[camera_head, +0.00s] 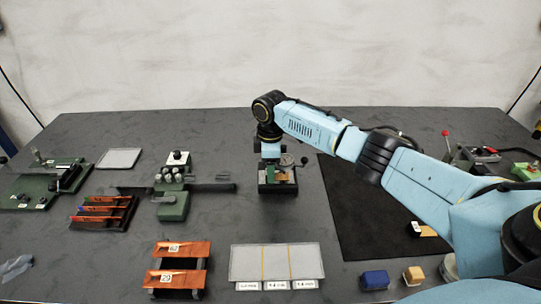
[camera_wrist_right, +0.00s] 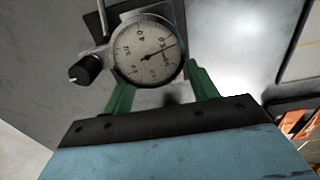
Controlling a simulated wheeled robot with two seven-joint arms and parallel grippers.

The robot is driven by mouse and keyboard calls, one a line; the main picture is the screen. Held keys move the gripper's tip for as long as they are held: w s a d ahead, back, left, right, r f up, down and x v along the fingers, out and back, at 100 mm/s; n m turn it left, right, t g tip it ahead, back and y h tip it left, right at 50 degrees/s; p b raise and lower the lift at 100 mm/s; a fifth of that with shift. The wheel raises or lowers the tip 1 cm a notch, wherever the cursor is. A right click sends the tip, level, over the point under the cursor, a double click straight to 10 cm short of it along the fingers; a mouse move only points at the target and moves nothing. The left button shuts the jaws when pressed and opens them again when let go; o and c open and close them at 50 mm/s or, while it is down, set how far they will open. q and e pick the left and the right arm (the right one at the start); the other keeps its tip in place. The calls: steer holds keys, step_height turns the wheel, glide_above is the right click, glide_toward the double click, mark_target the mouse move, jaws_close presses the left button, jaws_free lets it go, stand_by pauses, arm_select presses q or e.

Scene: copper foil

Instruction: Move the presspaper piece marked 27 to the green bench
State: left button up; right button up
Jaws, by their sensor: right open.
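My right gripper (camera_head: 277,170) is over a small dark gauge stand (camera_head: 277,188) at the table's middle. In the right wrist view its two green fingers (camera_wrist_right: 161,84) stand apart, with a round dial gauge (camera_wrist_right: 148,50) beyond and between them; I cannot tell whether they touch it. I see nothing held. A small tan piece with a white tag (camera_head: 424,230) lies on the black mat (camera_head: 365,200); its mark is too small to read. I cannot identify piece 27. A green base with fixtures (camera_head: 40,187) is at far left; I cannot tell whether it is the green bench. My left gripper is not in view.
Copper-coloured sheets with white tags (camera_head: 180,248) lie on a rack at the front left. A grey three-part tray (camera_head: 245,262) is at the front middle. Blue (camera_head: 375,279) and orange (camera_head: 413,275) blocks stand front right. A green-bodied fixture (camera_head: 174,207) is left of the gauge.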

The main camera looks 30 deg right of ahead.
steer(key=shift+f, duration=0.5)
steer(key=c, duration=1)
steer(key=shift+r+p, duration=0.1)
steer(key=shift+p, duration=0.35)
steer(key=shift+w+a+b, duration=0.35)
steer(key=shift+w+a, duration=0.25)
steer(key=shift+a, duration=0.3)
steer(key=shift+w+a+b, duration=0.3)
steer(key=shift+w+a, duration=0.25)
steer(key=shift+a, duration=0.35)
steer(key=shift+w+a, duration=0.15)
steer(key=shift+a, duration=0.15)
steer(key=shift+w+a, duration=0.1)
steer(key=shift+a, duration=0.1)
steer(key=shift+r, duration=0.1)
stand_by(0.5)
